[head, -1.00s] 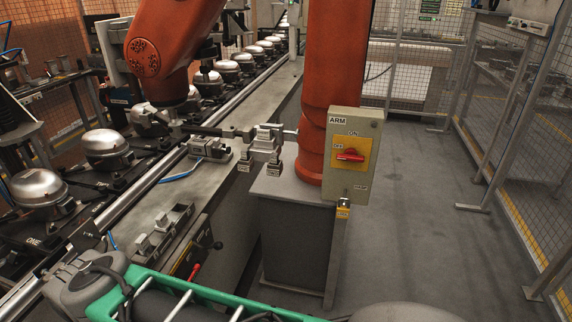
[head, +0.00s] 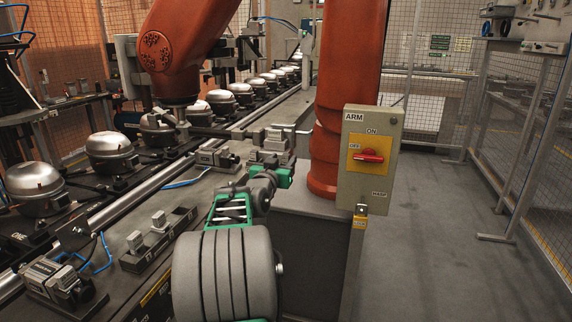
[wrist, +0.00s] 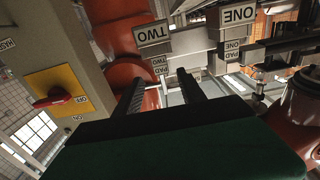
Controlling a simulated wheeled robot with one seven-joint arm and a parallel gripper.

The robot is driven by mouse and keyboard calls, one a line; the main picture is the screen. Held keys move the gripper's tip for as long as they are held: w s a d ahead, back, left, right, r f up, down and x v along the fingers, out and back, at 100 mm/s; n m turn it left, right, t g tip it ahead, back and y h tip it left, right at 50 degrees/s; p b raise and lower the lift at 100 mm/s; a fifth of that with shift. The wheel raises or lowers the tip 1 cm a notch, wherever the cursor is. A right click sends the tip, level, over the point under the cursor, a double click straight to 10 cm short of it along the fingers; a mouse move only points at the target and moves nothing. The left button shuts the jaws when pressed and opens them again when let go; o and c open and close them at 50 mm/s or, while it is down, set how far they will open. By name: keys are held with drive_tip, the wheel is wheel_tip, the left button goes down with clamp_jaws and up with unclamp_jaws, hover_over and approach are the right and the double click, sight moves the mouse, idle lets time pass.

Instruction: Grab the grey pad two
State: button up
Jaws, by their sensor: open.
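Grey pad two is the block labelled TWO (wrist: 152,34) at the top of the wrist view. A smaller tag below it reads PAD TWO. My gripper (wrist: 161,84) is open, its two dark fingers apart and pointing towards the pads. Pad two appears just beyond the fingertips, nearer the left finger, and nothing is seen held. A similar block labelled ONE (wrist: 237,14) is to its right.
The orange robot column (head: 345,100) and the ARM switch box (head: 369,158) with its red handle stand close on the right. A conveyor with several compressors (head: 110,152) runs along the left. Small blocks sit on the bench (head: 160,232). Floor is free at right.

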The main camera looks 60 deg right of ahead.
sight(285, 156)
drive_tip(key=d, duration=0.3)
drive_tip(key=shift+w+d+f, duration=0.15)
drive_tip(key=shift+w+d, duration=0.1)
drive_tip(key=shift+w, duration=0.15)
drive_tip(key=shift+a, duration=0.1)
clamp_jaws()
